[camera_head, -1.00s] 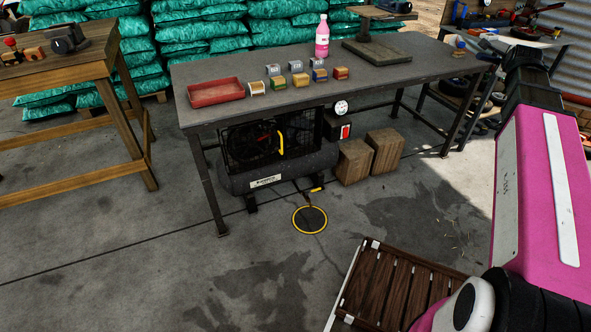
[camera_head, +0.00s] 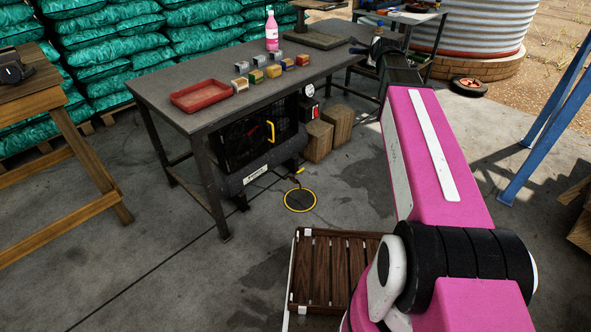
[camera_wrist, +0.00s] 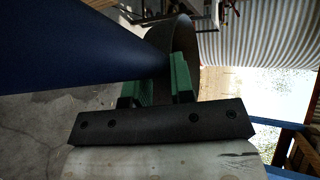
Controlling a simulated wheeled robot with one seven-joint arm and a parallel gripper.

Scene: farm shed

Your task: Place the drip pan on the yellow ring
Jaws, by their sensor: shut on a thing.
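The yellow ring (camera_head: 300,201) lies flat on the concrete floor in front of the workbench, and the floor shows inside it. My gripper (camera_wrist: 157,84) has green fingers in the wrist view. It is shut on a smooth, dark blue thing that fills the upper left there; I take it for the drip pan (camera_wrist: 75,50). Its full shape is cut off by the frame. In the head view my pink arm reaches away towards the back right, beyond the ring. The held thing cannot be made out there.
The workbench (camera_head: 180,109) holds a red tray (camera_head: 200,95), several small blocks and a pink bottle (camera_head: 271,31). A compressor (camera_head: 250,150) and wooden blocks (camera_head: 318,140) stand beneath it. A slatted wooden crate (camera_head: 313,268) is near me.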

